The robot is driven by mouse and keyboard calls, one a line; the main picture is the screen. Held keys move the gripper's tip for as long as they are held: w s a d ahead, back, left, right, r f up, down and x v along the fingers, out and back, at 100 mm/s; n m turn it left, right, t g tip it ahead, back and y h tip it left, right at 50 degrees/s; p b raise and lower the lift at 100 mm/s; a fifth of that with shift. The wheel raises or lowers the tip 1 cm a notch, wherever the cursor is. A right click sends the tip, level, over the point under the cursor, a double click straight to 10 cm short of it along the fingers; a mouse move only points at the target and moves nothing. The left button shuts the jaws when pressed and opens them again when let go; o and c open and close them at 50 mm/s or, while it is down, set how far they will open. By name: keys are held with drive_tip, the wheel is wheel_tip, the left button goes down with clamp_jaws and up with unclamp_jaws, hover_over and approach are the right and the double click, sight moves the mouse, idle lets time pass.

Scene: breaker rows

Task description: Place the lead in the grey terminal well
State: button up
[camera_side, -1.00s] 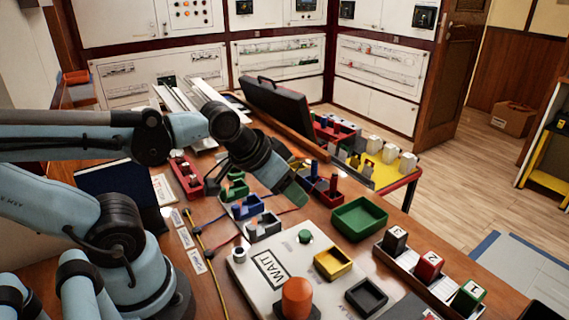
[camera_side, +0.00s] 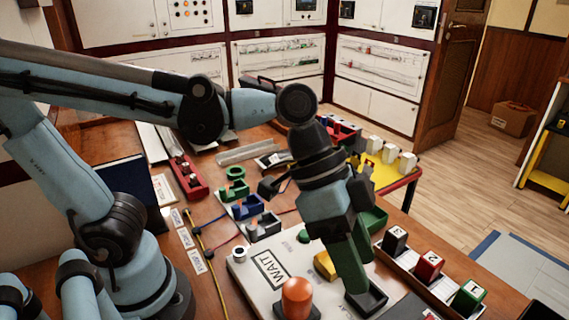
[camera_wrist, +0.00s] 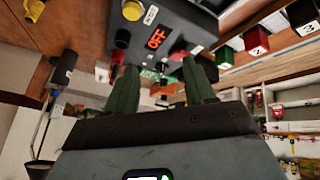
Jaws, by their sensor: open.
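My gripper (camera_side: 358,289) points down at the dark grey tray (camera_side: 376,305) on the front right of the white WAIT panel; its fingertips overlap the tray in the side view, and I cannot tell whether they touch it. In the wrist view its green fingers (camera_wrist: 160,88) stand apart with nothing visibly held. A grey block (camera_side: 263,228) with an open recess sits behind the panel, near a blue block (camera_side: 246,206) and a green block (camera_side: 235,175). A yellow cord (camera_side: 203,243) lies left of the panel. I cannot tell which cord or piece is the lead.
An orange knob (camera_side: 296,298) stands on the WAIT panel (camera_side: 252,290). Black, red and green cubes (camera_side: 430,266) stand in a rack at right.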

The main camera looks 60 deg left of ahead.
drive_tip(key=s+d+r+m+g, duration=0.1)
drive_tip(key=s+d+m+g, duration=0.5)
drive_tip(key=s+d+m, duration=0.4)
drive_tip(key=s+d+m+g, duration=0.6)
drive_tip(key=s+d, duration=0.2)
drive_tip(key=s, duration=0.4)
drive_tip(key=shift+m, duration=0.3)
drive_tip(key=shift+s+a+f, duration=0.1)
drive_tip(key=shift+f, duration=3.05)
drive_tip(key=shift+s+a+f, duration=0.1)
drive_tip(key=shift+f, duration=3)
wheel_tip(320, 180, down, 3)
drive_tip(key=shift+d+r, duration=0.1)
drive_tip(key=shift+s+d+f, duration=0.25)
drive_tip(key=shift+s+d, duration=0.05)
drive_tip(key=shift+s, duration=0.35)
drive_tip(key=shift+s+d+f, duration=0.3)
drive_tip(key=shift+s, duration=0.25)
drive_tip(key=shift+c, duration=0.2)
